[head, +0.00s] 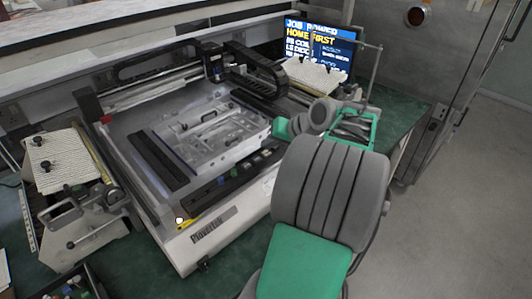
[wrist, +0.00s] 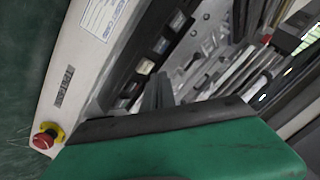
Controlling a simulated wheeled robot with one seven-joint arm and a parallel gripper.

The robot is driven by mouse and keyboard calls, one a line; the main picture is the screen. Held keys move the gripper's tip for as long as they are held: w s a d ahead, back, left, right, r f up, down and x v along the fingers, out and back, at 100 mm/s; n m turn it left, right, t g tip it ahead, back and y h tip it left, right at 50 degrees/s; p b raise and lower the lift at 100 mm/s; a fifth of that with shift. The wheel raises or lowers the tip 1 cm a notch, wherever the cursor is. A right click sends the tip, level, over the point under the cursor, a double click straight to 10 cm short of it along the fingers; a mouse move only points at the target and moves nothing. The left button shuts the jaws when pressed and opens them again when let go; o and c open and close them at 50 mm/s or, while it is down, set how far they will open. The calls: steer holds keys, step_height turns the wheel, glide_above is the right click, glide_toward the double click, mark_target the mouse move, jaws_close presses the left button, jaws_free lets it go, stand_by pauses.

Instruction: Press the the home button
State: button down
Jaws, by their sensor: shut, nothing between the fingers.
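The machine (head: 215,225) stands on the green bench, with a dark control strip (head: 205,196) along its front edge. The strip carries a row of square push buttons (head: 245,166); they also show in the wrist view (wrist: 145,67). Their labels are too small to read, so I cannot tell which one is the home button. My gripper (wrist: 158,92) shows as dark grey fingers, shut and empty, in front of the strip in the wrist view. I cannot tell its gap to the buttons. In the head view my arm hides the gripper.
A red stop knob on yellow (wrist: 45,138) sits at the panel's end. A screen (head: 318,48) behind reads "HOME FIRST". A gantry (head: 215,65) spans the machine bed, which holds a clamped metal plate (head: 210,130). Fixtures with ribbed pads (head: 60,160) stand beside it.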

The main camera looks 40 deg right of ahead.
mark_target(269, 154)
steer(key=shift+f, duration=0.4)
steer(key=shift+f+b, duration=0.4)
steer(key=shift+f, duration=0.05)
stand_by(0.6)
steer(key=shift+r, duration=0.15)
steer(key=shift+r+p, duration=0.7)
steer(key=shift+p, duration=0.05)
step_height(269, 154, up, 5)
steer(key=p, duration=0.4)
steer(key=shift+r, duration=0.1)
stand_by(0.5)
